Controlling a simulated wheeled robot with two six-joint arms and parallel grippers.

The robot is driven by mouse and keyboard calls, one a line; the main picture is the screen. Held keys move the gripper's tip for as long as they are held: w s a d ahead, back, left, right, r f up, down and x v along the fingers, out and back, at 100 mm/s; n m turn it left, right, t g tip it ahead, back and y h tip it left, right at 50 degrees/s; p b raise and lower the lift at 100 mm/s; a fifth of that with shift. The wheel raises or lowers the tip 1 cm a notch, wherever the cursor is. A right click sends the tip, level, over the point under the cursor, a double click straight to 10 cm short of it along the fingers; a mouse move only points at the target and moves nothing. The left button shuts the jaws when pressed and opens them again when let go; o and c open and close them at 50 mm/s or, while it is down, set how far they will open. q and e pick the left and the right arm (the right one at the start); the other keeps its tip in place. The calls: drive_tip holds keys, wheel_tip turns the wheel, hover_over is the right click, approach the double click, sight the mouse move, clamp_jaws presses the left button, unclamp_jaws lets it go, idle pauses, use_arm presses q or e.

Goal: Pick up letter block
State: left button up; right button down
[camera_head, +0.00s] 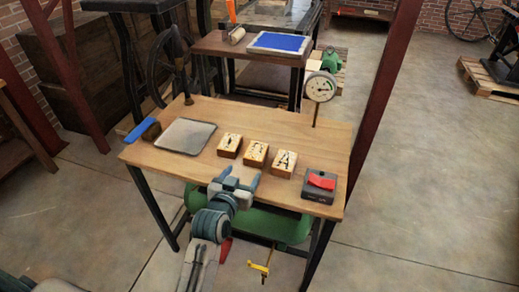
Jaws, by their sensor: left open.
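Three wooden letter blocks lie in a row on the wooden table (310,140). The left block (230,145) and middle block (256,155) carry dark marks too small to read. The right block (284,163) shows a dark letter A. My left gripper (241,177) is open and empty at the table's front edge, just in front of the left and middle blocks. Its fingers point toward the blocks and appear apart from them. My right gripper is not in view.
A grey metal plate (186,136) lies left of the blocks, beside a blue-handled tool (142,130). A dark box with a red switch (320,181) sits at the front right corner. A dial gauge (320,88) stands at the back right. The table's middle back is clear.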

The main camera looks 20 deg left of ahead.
sight(252, 161)
use_arm(q)
drive_tip(key=x, duration=0.5)
drive_tip(key=shift+w+r, duration=0.1)
drive_tip(key=x, duration=0.5)
drive_tip(key=shift+w+d, duration=0.15)
drive_tip(key=shift+w, duration=0.05)
drive_tip(key=c, duration=0.8)
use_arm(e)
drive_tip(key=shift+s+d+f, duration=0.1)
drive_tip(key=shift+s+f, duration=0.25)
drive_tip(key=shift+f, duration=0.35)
